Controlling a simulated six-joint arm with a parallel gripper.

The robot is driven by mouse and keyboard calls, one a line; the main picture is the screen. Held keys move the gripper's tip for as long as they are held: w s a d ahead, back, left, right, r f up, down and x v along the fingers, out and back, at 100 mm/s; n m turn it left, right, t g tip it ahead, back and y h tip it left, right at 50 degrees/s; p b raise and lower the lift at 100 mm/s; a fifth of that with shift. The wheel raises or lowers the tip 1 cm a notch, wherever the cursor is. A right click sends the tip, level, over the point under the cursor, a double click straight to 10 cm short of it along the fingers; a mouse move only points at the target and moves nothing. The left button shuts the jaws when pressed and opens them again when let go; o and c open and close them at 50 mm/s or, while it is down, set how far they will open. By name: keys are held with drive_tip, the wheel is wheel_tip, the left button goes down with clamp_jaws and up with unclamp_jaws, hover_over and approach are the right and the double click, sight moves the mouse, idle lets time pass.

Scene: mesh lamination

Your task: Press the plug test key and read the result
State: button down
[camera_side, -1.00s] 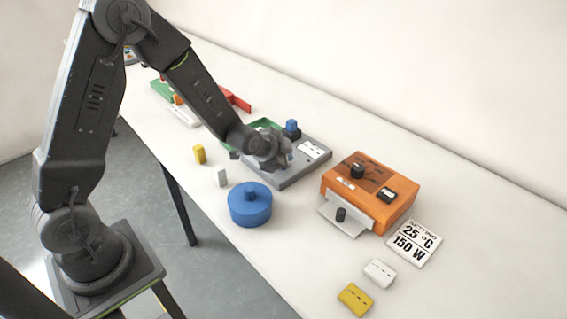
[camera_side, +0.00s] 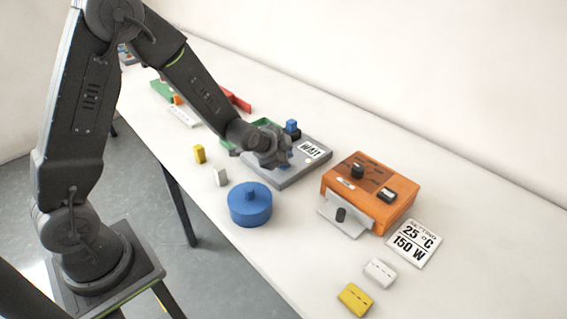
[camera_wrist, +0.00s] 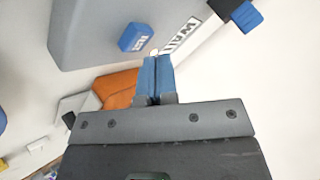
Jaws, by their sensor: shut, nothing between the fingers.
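The grey test unit (camera_side: 290,178) lies flat on the table. Its white display (camera_side: 312,150) reads "WAIT", and the same display (camera_wrist: 181,36) shows in the wrist view. A blue key (camera_wrist: 137,37) with white lettering too small to read sits on the unit beside the display. My gripper (camera_wrist: 153,60) is shut, its blue fingertips together and empty, close to the key. I cannot tell whether they touch it. In the side view my gripper hides the key and part of the unit. A blue block on a black base (camera_side: 292,128) stands at the unit's far edge.
An orange machine (camera_side: 375,190) stands right of the unit, with a sign (camera_side: 413,243) reading 25 °C, 150 W. A round blue pot (camera_side: 250,205) stands in front. Small yellow (camera_side: 199,154) and white (camera_side: 220,177) blocks are to the left. The back right table is clear.

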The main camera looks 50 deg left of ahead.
drive_tip(key=shift+r, duration=0.25)
drive_tip(key=shift+r, duration=2.45)
drive_tip(key=s+d+r+n+g, duration=0.1)
drive_tip(key=s+d+r+n, duration=0.2)
drive_tip(key=s+r, duration=0.7)
drive_tip(key=s+r+n+g, duration=0.1)
drive_tip(key=s+r+n, duration=0.1)
drive_tip(key=s, duration=0.6)
drive_tip(key=s+d+r+n+g+h, duration=0.1)
drive_tip(key=s+n, duration=0.1)
drive_tip(key=s, duration=0.7)
drive_tip(key=shift+d+r+n+g, duration=0.15)
drive_tip(key=shift+r+n+g, duration=0.15)
drive_tip(key=shift+r+n, duration=0.1)
